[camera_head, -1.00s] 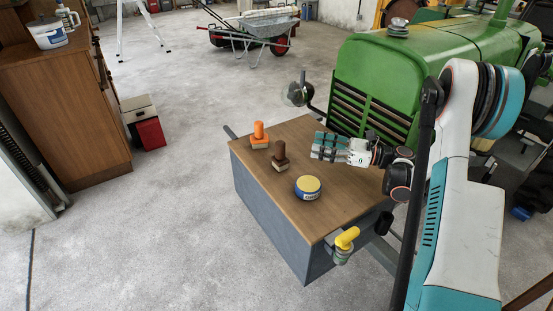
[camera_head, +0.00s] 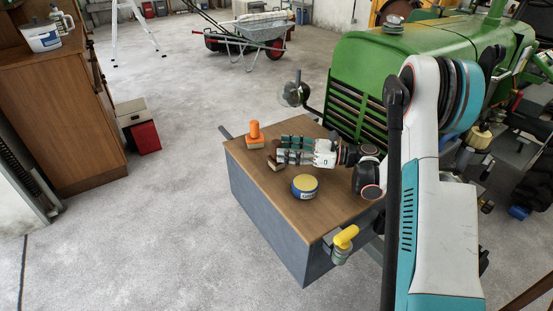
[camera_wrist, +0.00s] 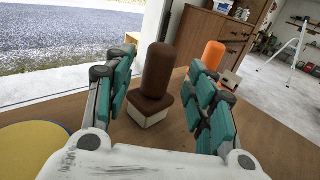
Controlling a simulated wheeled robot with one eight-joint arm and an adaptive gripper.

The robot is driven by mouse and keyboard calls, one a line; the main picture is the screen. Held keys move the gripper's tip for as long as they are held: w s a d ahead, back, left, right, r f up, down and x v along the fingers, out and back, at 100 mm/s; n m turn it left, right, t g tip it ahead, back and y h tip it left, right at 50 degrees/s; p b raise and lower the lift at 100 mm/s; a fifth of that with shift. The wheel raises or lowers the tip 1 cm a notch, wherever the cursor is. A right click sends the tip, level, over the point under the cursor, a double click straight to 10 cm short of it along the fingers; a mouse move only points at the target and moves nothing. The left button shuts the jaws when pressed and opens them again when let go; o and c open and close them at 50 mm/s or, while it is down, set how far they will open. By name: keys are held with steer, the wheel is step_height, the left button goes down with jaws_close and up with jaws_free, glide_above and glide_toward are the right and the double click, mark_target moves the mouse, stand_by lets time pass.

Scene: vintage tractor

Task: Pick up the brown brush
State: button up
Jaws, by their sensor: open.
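The brown brush (camera_wrist: 156,85) stands upright on the wooden top of the box (camera_head: 312,224), with a dark brown handle and a pale base. In the wrist view it sits between and just beyond the open fingers of my gripper (camera_wrist: 160,88). In the head view my gripper (camera_head: 280,149) reaches in low from the right, and its fingers hide much of the brown brush (camera_head: 277,166). The fingers stand apart and do not appear closed on the brush.
An orange brush (camera_head: 255,136) stands just behind the brown one, and also shows in the wrist view (camera_wrist: 212,54). A round blue tin with a yellow top (camera_head: 305,187) lies nearer the front. A yellow-handled tool (camera_head: 346,237) hangs at the front edge. The green tractor (camera_head: 375,80) stands behind.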

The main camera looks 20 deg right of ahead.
mark_target(276, 147)
steer(key=b+x, duration=0.1)
steer(key=x, duration=0.2)
steer(key=shift+w+a, duration=0.1)
steer(key=shift+a, duration=0.25)
steer(key=c, duration=1.2)
steer(key=shift+r, duration=0.15)
step_height(276, 147, up, 20)
steer(key=p, duration=0.6)
